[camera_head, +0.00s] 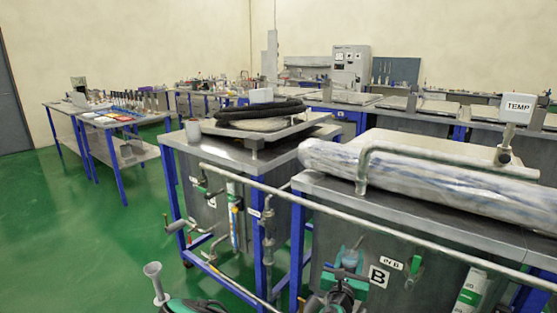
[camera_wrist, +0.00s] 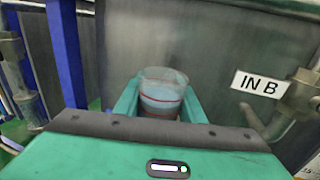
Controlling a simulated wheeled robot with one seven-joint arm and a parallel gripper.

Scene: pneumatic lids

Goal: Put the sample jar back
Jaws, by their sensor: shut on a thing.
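The sample jar (camera_wrist: 163,90) is a clear cup with blue contents and red bands, seen from above in the wrist view. My gripper (camera_wrist: 160,100) is shut on it, with one green finger on each side. The jar's lower part is hidden by my gripper's body. In the head view my green gripper (camera_head: 348,260) is low in front of the tank marked B (camera_head: 330,236), left of its IN B label (camera_head: 392,264). The jar is too small to make out clearly there. The wrist view also shows the IN B label (camera_wrist: 259,85) to the right of the jar.
A metal pipe rail (camera_head: 300,202) runs across the tank fronts above my gripper. A pipe fitting (camera_wrist: 300,92) is close on the right, and a blue leg (camera_wrist: 66,50) is on the left. Green floor (camera_head: 90,240) is clear at left.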

